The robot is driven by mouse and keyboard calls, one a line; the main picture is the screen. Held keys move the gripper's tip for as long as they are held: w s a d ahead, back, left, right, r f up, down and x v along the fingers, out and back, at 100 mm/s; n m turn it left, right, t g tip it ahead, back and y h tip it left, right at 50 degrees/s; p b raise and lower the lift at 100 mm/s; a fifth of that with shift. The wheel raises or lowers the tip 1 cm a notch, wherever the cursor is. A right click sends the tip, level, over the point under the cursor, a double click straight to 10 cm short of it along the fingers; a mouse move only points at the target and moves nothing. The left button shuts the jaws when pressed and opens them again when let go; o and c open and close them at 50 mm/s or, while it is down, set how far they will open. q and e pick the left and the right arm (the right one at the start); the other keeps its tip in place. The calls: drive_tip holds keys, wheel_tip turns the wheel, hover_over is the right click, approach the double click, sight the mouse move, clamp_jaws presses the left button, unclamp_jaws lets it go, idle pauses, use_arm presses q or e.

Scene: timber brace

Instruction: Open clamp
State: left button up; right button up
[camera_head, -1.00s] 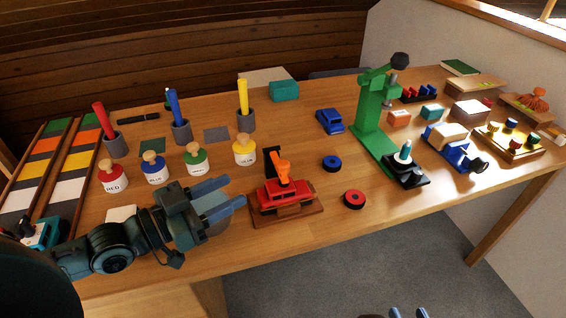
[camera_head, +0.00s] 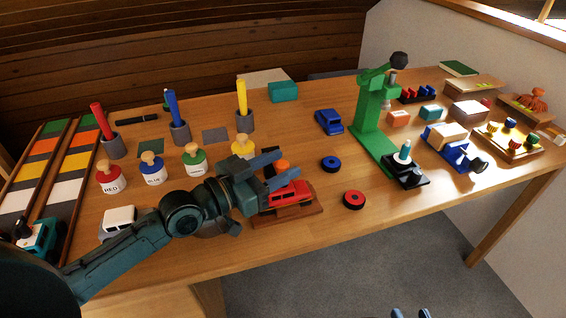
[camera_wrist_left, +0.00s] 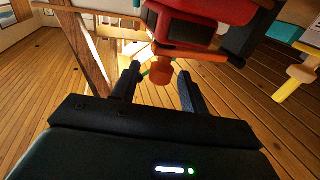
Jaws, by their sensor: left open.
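The orange clamp (camera_head: 283,166) stands on a wooden base (camera_head: 290,219) with a red toy car (camera_head: 288,194). My left gripper (camera_head: 289,166) is open at the clamp's upper part and partly hides it. In the left wrist view, an orange rounded clamp part (camera_wrist_left: 160,72) shows between the spread fingers of my left gripper (camera_wrist_left: 156,85). I cannot tell whether a finger touches it. The red car (camera_wrist_left: 215,12) is at the top of that view. My right gripper (camera_head: 410,313) barely shows at the bottom edge, its two tips apart.
Paint jars stand behind my left arm, with the yellow jar (camera_head: 243,147) close to the gripper. A blue ring (camera_head: 331,163) and a red ring (camera_head: 353,200) lie right of the base. A green press (camera_head: 372,125) stands farther right. A white toy car (camera_head: 119,220) is at left.

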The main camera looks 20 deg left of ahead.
use_arm(q)
drive_tip(key=shift+w+d, duration=0.4)
drive_tip(key=shift+w, duration=0.1)
drive_tip(key=shift+c, duration=0.5)
clamp_jaws()
